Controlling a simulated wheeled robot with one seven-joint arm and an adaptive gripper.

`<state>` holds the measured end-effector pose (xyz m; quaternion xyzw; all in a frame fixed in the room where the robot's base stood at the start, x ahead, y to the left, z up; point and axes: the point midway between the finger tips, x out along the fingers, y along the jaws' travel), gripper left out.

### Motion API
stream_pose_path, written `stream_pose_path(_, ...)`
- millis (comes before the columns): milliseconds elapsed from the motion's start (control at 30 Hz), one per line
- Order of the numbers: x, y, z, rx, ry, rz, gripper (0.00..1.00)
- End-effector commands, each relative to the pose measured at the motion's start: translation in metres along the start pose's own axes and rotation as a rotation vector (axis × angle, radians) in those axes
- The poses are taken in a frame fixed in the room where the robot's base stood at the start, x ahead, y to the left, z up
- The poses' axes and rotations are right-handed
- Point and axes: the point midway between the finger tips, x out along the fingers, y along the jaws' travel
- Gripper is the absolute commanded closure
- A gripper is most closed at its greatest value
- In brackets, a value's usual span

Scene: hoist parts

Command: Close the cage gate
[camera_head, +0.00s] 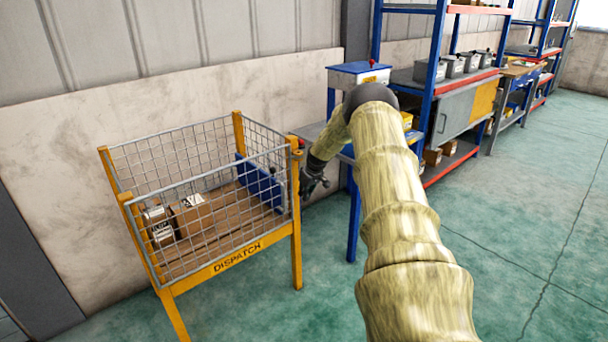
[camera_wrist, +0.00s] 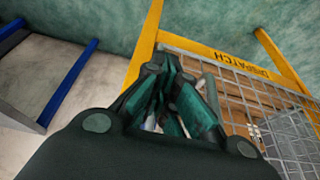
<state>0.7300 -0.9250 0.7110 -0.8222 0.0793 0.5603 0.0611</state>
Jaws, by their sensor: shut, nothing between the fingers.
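The dispatch cage (camera_head: 235,262) has a yellow frame, grey wire mesh walls and an open top. It stands against the wall at the left in the head view. Its yellow rail and mesh (camera_wrist: 238,62) also show in the wrist view. Mesh spans the right end of the cage (camera_head: 268,160), next to the front right post; I cannot tell which panel is the gate or how far it stands open. My gripper (camera_head: 316,183) is just right of that post, partly hidden by my arm. Its fingers (camera_wrist: 178,95) are shut and empty, close to the cage frame.
Inside the cage are a metal hoist part (camera_head: 158,226), a cardboard box (camera_head: 197,214) and a blue piece (camera_head: 260,184). A blue-legged bench (camera_head: 354,222) stands close right of the cage. Shelving (camera_head: 455,112) runs along the wall. The green floor in front is clear.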

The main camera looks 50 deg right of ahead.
Motion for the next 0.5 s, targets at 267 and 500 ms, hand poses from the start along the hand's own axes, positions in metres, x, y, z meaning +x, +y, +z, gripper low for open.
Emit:
stream_pose_path(267, -0.035, -0.008, 0.001, -0.004, 0.001, 0.01, 1.0)
stream_pose_path(500, -0.059, -0.012, 0.0, -0.008, 0.0, 0.013, 1.0)
